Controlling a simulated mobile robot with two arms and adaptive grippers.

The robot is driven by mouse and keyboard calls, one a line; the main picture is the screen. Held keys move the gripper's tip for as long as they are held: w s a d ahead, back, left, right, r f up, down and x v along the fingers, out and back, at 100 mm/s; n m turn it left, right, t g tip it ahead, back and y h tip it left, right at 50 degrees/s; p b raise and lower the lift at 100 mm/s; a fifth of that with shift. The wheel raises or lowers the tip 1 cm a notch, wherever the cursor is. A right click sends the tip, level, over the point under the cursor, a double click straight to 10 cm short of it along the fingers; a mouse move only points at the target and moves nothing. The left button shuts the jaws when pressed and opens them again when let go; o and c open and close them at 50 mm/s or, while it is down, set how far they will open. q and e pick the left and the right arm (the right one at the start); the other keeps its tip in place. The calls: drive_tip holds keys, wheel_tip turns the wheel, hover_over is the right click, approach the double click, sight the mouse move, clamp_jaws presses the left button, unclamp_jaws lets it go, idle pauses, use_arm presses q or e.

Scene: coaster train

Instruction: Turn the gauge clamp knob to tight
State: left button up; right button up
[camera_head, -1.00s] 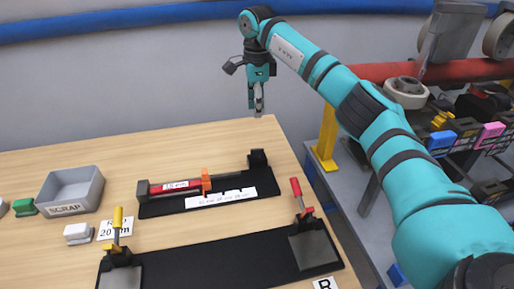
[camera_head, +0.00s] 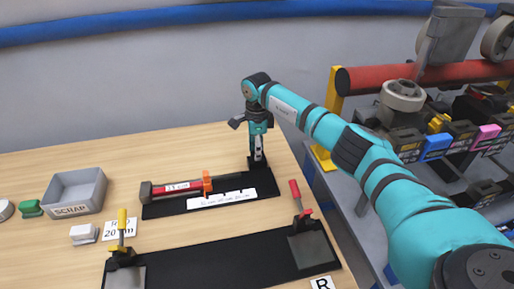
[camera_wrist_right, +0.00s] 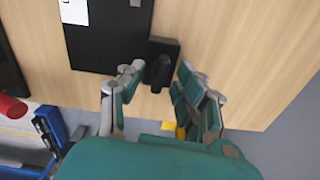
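The gauge is a black base plate (camera_head: 165,210) with a red bar (camera_head: 190,186), an orange piece (camera_head: 207,183) and a white scale strip (camera_head: 222,199). At its right end is a black block (camera_head: 257,167), mostly behind my gripper. In the right wrist view the black knob (camera_wrist_right: 160,72) stands on a dark square base. My right gripper (camera_head: 258,155) points down over this end. In the wrist view its open fingers (camera_wrist_right: 158,80) are on either side of the knob, with a gap at the right; contact at the left is unclear. My left gripper is not in view.
A grey SCRAP bin (camera_head: 75,190) stands at the left. In front lies a black fixture (camera_head: 215,262) with a yellow-handled clamp (camera_head: 122,225) and a red-handled clamp (camera_head: 297,195). A cluttered rack with a red tube (camera_head: 430,76) stands right of the table.

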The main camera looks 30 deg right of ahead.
clamp_jaws()
